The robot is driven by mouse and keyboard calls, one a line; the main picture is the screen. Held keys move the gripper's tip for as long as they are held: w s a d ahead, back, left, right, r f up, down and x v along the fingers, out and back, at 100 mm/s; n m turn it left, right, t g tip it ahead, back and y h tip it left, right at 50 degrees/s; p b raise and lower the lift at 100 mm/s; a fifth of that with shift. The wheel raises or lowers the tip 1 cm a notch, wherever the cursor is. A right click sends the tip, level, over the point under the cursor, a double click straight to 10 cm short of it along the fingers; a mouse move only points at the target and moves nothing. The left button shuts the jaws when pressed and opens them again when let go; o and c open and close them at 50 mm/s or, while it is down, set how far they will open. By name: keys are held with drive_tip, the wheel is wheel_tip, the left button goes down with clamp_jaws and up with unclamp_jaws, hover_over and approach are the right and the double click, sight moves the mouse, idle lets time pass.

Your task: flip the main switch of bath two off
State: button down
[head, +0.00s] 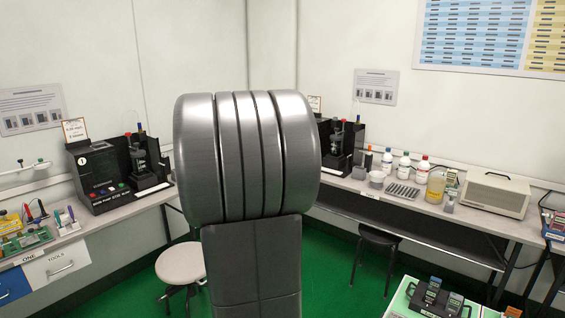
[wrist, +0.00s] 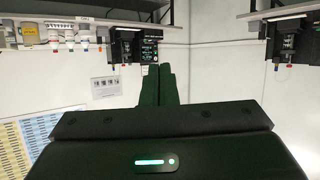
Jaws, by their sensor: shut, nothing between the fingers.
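Two black bath units stand on the benches. In the head view the left unit (head: 105,178) carries a round white mark that looks like a 1. The other unit (head: 351,140), toward the back right, is partly hidden behind my arm; I cannot read its number. The wrist view is upside down and shows that unit with the bottles beside it (wrist: 125,46), and the left unit (wrist: 296,42) at the right. No main switch can be made out clearly. My gripper (wrist: 157,70) is shut and empty, apart from both units; my arm hides it in the head view.
Bottles (head: 404,164), a yellow jar (head: 435,186), a rack (head: 402,191) and a beige box (head: 494,194) stand on the right bench. A white stool (head: 181,263) and a dark stool (head: 380,236) stand on the green floor. A table with testers (head: 436,298) is at front right.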

drive_tip(key=w+d+f+m+g+h+b, duration=0.1)
drive_tip(key=w+d+f+m+h+b, duration=0.2)
drive_tip(key=f+m+h+b, duration=0.3)
wheel_tip(320, 180, down, 4)
drive_tip(key=d+m+h, duration=0.1)
drive_tip(key=m+h, duration=0.1)
drive_tip(key=h, duration=0.2)
drive_tip(key=shift+w+r+g, duration=0.15)
drive_tip(key=shift+r+g, duration=0.05)
drive_tip(key=shift+g, duration=0.1)
